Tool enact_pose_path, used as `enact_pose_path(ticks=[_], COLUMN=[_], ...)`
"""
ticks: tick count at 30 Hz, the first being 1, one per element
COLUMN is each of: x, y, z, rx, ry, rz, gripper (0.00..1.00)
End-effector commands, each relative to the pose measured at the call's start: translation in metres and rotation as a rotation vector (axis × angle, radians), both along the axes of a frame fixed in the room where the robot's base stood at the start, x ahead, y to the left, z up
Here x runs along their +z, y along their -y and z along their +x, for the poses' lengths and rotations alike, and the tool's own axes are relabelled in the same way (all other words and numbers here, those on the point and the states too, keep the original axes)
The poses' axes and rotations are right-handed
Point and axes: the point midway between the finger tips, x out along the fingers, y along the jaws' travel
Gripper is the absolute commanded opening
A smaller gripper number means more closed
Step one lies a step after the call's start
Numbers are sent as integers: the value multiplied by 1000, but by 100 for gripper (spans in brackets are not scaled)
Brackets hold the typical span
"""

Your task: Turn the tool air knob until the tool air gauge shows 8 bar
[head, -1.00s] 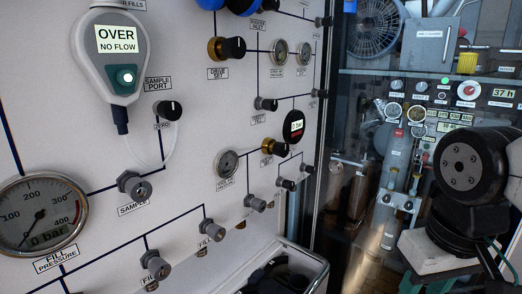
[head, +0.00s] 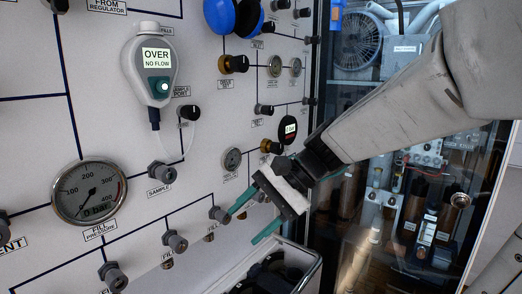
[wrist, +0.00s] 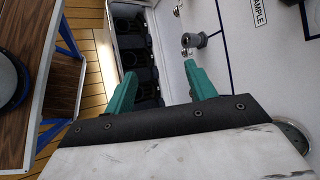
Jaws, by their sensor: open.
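No label I can read says tool air, so I cannot tell which knob and gauge are meant. A round black gauge with a lit display (head: 288,130) reads in bar; its digit is too small to be sure of. A brass and black knob (head: 271,146) sits just below it, close to my arm. Another brass and black knob (head: 233,64) is higher on the panel, near two small dial gauges. My gripper (head: 243,226) is open and empty in front of the lower panel, below these knobs. The wrist view shows its green fingers (wrist: 160,68) apart, with nothing between them.
A large fill pressure gauge (head: 89,190) and a handheld meter (head: 153,62) are at the left. Several grey fittings (head: 174,241) line the lower panel. A table (wrist: 25,75) shows in the wrist view.

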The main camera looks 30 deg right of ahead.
Motion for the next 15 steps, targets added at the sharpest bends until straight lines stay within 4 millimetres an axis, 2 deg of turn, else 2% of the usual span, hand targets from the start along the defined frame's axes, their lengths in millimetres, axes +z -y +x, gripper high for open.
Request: enact_pose_path(ticks=[1,3,5,6,9,12,15], x=[7,19,28,33,41,44,46], y=[22,57,92,117,176,219,241], z=[30,66,92,105,127,136,140], rx=[-156,-353,-506,-596,-777,-893,-948], ry=[-24,-32,-31,-23,3,29,46], rz=[141,330,481,573,762,888,954], gripper=[56,56,56,56,56,56,56])
